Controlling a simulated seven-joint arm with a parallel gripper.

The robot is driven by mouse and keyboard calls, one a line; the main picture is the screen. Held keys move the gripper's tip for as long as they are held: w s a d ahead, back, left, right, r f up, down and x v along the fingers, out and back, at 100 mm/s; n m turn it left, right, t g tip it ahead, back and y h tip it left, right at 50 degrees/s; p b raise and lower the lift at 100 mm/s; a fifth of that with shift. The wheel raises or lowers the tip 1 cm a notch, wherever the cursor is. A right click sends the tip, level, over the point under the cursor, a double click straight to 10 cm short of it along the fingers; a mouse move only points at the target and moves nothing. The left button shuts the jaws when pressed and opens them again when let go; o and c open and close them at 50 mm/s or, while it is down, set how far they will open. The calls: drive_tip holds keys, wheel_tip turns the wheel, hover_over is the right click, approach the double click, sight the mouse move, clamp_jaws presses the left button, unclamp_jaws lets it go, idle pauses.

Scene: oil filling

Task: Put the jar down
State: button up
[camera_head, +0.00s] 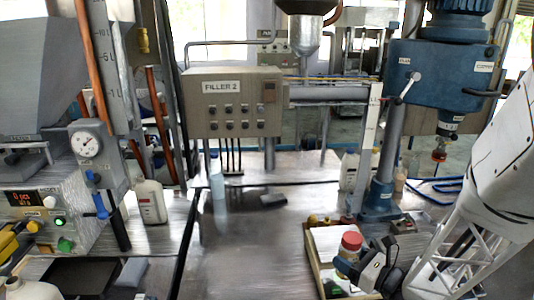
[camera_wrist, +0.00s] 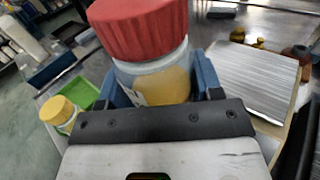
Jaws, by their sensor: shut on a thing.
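The jar (camera_head: 351,244) has a red ribbed lid and a pale, see-through body. In the wrist view the jar (camera_wrist: 152,75) fills the upper middle, with yellowish contents low in the body. My gripper (camera_head: 358,264) is shut on the jar's body, with blue fingers on both sides of it; they also show in the wrist view (camera_wrist: 160,90). In the head view the jar is upright over the wooden-edged tray (camera_head: 314,264) at the lower right. Whether its base touches anything is hidden by my gripper.
In the wrist view, a yellow-lidded jar (camera_wrist: 59,112) stands by a green box (camera_wrist: 86,96) at left. A silvery flat panel (camera_wrist: 250,80) lies at right. Small yellow items (camera_head: 313,219) sit at the tray's back edge.

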drive_tip(key=w+r+m+t+h, duration=0.1)
drive_tip(key=w+r, duration=0.3)
drive_tip(key=w, duration=0.6)
drive_tip(key=w+r+m+h, duration=0.1)
drive_tip(key=w+r, duration=0.4)
drive_tip(key=w, duration=0.4)
drive_tip(key=w+r+m+t+h, duration=0.15)
drive_tip(key=w+r, duration=0.25)
drive_tip(key=w, duration=0.6)
drive_tip(key=w+a+r+m+h, duration=0.1)
drive_tip(key=w+a+r+h, duration=0.1)
drive_tip(key=r, duration=0.6)
drive_tip(key=w+a+r+m+t+h, duration=0.1)
drive_tip(key=w+a+r+m+h, duration=0.1)
drive_tip(key=r, duration=0.7)
drive_tip(key=w+a+r+m+h, duration=0.1)
drive_tip(key=w+a+r+h, duration=0.3)
drive_tip(key=r, duration=0.5)
drive_tip(key=shift+w+r, duration=0.15)
drive_tip(key=shift+w, duration=0.1)
drive_tip(key=shift+r+t, duration=0.2)
drive_tip(key=shift+t, duration=0.05)
drive_tip(key=shift+d, duration=0.1)
